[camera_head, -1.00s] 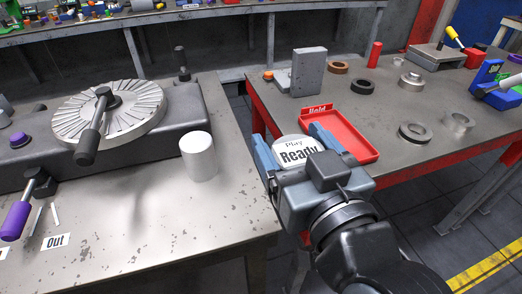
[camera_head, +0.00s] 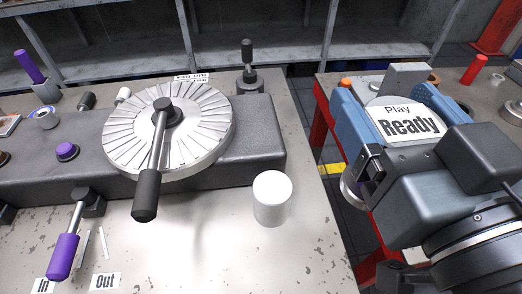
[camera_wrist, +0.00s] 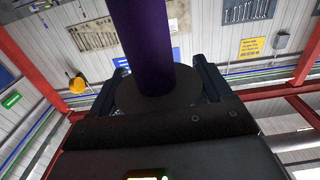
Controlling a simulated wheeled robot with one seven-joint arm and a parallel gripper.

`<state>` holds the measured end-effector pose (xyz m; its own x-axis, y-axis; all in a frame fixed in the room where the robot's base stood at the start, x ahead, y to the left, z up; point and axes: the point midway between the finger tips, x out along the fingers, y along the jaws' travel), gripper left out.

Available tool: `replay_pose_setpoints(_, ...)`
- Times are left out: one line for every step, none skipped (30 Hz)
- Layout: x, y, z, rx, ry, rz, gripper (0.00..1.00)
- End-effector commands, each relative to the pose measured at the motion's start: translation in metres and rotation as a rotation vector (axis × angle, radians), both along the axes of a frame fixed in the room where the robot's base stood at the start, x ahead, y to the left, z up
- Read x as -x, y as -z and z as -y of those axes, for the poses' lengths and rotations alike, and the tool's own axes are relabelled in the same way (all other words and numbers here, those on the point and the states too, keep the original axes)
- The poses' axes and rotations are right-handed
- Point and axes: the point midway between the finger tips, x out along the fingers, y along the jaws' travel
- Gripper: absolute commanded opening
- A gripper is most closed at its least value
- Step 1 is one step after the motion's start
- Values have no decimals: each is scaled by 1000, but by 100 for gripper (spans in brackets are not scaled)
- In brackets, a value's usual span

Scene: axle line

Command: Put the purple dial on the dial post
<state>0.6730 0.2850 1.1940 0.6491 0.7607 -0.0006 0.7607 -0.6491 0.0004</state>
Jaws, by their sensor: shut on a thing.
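In the wrist view a purple shaft (camera_wrist: 142,40) stands up from a grey disc (camera_wrist: 158,98) between the jaws; this looks like the purple dial. The held piece is in the air, to the right of the left bench. I cannot tell for sure which part is the dial post. A white upright cylinder (camera_head: 272,198) stands on the bench, left of my gripper and apart from it.
A grey bed (camera_head: 255,150) carries a slotted metal wheel (camera_head: 200,150) with a black-handled lever (camera_head: 146,195). A dark upright post (camera_head: 248,75) stands behind. A purple-handled lever (camera_head: 64,255) is by the In/Out labels. Bare bench top (camera_head: 215,245) lies in front.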

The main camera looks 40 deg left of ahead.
Motion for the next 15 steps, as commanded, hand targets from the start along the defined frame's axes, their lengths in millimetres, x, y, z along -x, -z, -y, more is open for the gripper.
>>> replay_pose_setpoints(1, -1, 1, -1, 1, 2, 36)
replay_pose_setpoints(2, 0, 0, -1, 0, 2, 36)
replay_pose_setpoints(2, 2, -2, 0, -2, 3, 36)
replay_pose_setpoints(2, 4, -4, 0, -2, 4, 36)
replay_pose_setpoints(3, 7, -7, 0, -3, 5, 36)
replay_pose_setpoints(4, 10, -11, 0, -5, 6, 36)
replay_pose_setpoints(4, 12, -14, 1, -5, 6, 36)
replay_pose_setpoints(4, 14, -16, 0, -5, 6, 36)
replay_pose_setpoints(4, 16, -20, 0, -3, 6, 36)
replay_pose_setpoints(5, 18, -23, -2, -4, 6, 36)
replay_pose_setpoints(6, 17, -28, -1, -4, 2, 36)
replay_pose_setpoints(7, 20, -36, 1, -5, -3, 36)
replay_pose_setpoints(8, 23, -42, 2, -5, -4, 36)
replay_pose_setpoints(9, 27, -48, 2, -5, -3, 36)
replay_pose_setpoints(9, 30, -56, 1, -5, -3, 36)
